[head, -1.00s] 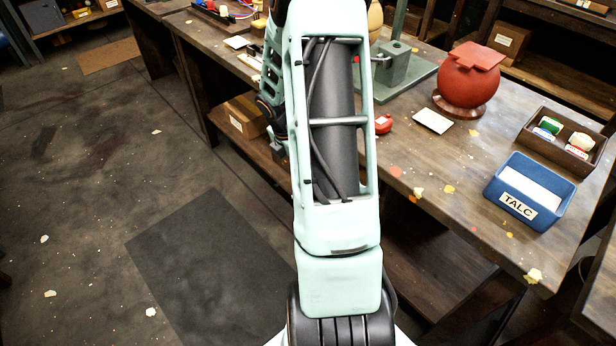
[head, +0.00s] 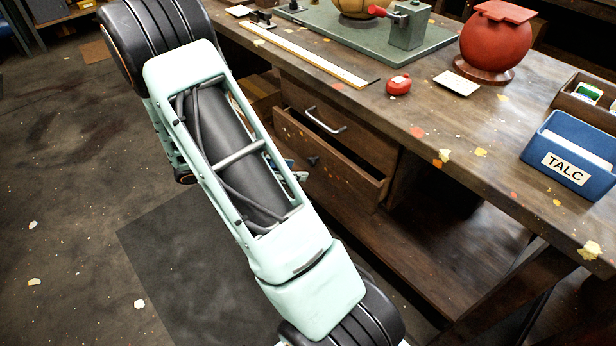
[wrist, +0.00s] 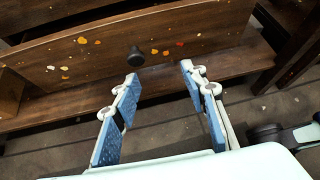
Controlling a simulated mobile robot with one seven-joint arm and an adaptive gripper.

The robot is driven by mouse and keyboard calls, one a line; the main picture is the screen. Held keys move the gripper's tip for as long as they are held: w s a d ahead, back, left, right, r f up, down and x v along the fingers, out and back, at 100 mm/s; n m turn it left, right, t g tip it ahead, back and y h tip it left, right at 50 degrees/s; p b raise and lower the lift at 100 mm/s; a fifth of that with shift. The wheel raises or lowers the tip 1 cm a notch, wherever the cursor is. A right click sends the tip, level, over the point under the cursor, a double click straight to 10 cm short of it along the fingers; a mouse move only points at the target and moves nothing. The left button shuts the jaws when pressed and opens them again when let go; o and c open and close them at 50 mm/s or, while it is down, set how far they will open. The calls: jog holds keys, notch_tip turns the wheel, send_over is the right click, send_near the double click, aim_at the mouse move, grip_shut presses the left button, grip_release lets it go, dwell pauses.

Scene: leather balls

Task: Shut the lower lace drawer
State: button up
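The lower lace drawer (head: 345,174) stands pulled out under the workbench, with its open top showing and a dark knob (head: 313,160) on its front. Above it is an upper drawer with a metal bar handle (head: 325,121), which looks closed. In the wrist view the paint-flecked drawer front (wrist: 95,55) and its round knob (wrist: 135,57) lie just ahead of my gripper (wrist: 160,74). My gripper is open and empty, its two blue-padded fingers spread apart. The knob is near the left fingertip; I cannot tell whether they touch. In the head view my arm hides most of the gripper.
The workbench top (head: 440,130) carries a red ball-shaped pot (head: 495,45), a blue TALC box (head: 572,155), a white card (head: 456,83), a small red object (head: 398,85) and a ruler (head: 305,55). A low shelf (head: 440,260) runs beneath. The floor at left is open.

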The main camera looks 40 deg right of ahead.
aim_at(310, 161)
jog(key=w+d+f+b, duration=0.1)
jog(key=d, duration=0.1)
jog(key=w+d+f+t+h+b, duration=0.1)
jog(key=d+f+b, duration=0.1)
jog(key=d, duration=0.1)
jog(key=w+d+f+h+b, duration=0.1)
jog(key=d, duration=0.2)
jog(key=shift+d+f+t, duration=0.2)
jog(key=shift+f+t, duration=0.05)
jog(key=shift+t, duration=0.15)
grip_shut()
dwell(0.3)
